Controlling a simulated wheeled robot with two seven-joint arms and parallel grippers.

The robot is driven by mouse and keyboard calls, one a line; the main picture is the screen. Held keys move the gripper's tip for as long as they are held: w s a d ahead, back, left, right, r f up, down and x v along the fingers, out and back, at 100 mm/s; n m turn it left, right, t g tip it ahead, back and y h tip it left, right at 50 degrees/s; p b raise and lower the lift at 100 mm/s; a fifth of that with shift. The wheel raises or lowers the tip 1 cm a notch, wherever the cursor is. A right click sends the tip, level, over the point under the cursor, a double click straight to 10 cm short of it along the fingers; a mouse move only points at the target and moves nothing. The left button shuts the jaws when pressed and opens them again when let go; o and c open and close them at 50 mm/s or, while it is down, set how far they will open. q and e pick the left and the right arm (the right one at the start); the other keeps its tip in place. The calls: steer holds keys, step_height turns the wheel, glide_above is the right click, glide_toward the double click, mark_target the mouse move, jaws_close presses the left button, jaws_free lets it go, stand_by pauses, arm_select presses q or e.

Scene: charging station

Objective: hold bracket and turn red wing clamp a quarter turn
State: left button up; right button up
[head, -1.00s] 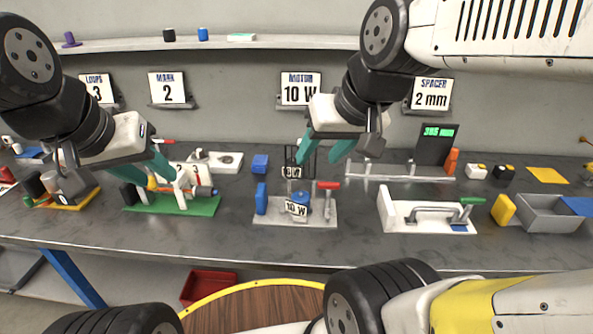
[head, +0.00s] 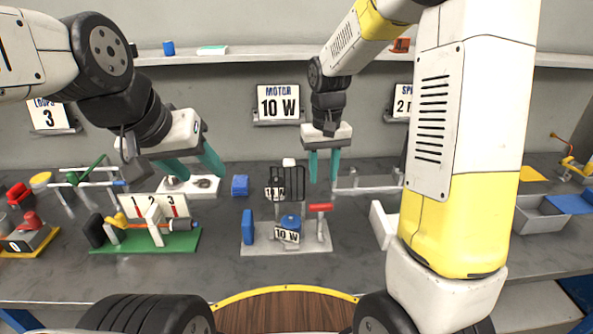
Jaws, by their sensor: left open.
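A red wing-like handle (head: 320,207) sits on a post at the right of a light grey base plate (head: 262,245). A blue upright block (head: 247,227) stands at the plate's left, and a blue round part (head: 290,221) sits behind a "10 W" tag (head: 287,235). Which part is the bracket I cannot tell for sure. My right gripper (head: 323,180) points down above the red handle, fingers apart and empty, apparently not touching it. My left gripper (head: 194,172) is open and empty, above and left of the plate, over the bench's rear.
A green-based fixture (head: 185,243) marked "1 2 3" stands left of the plate. A grey block with a red top (head: 30,220) is at far left. A dark wire rack (head: 291,183) stands behind the plate. My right arm hides much of the bench's right side.

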arm_select(q)
steer(key=w+f+g, duration=0.2)
steer(key=w+f, duration=0.2)
steer(key=w, duration=0.3)
steer(key=g, duration=0.1)
glide_toward(246, 216)
steer(key=w+f+g, duration=0.1)
steer(key=d+f+g+y, duration=0.1)
steer(key=f, duration=0.1)
steer(key=w+d+f+y, duration=0.1)
steer(key=f, duration=0.1)
steer(key=shift+w+f+n+g, duration=0.1)
steer(key=shift+w+n+g, duration=0.2)
steer(key=shift+n+g, duration=0.1)
steer(key=shift+w+f, duration=0.1)
steer(key=shift+f, duration=4.25)
jaws_close()
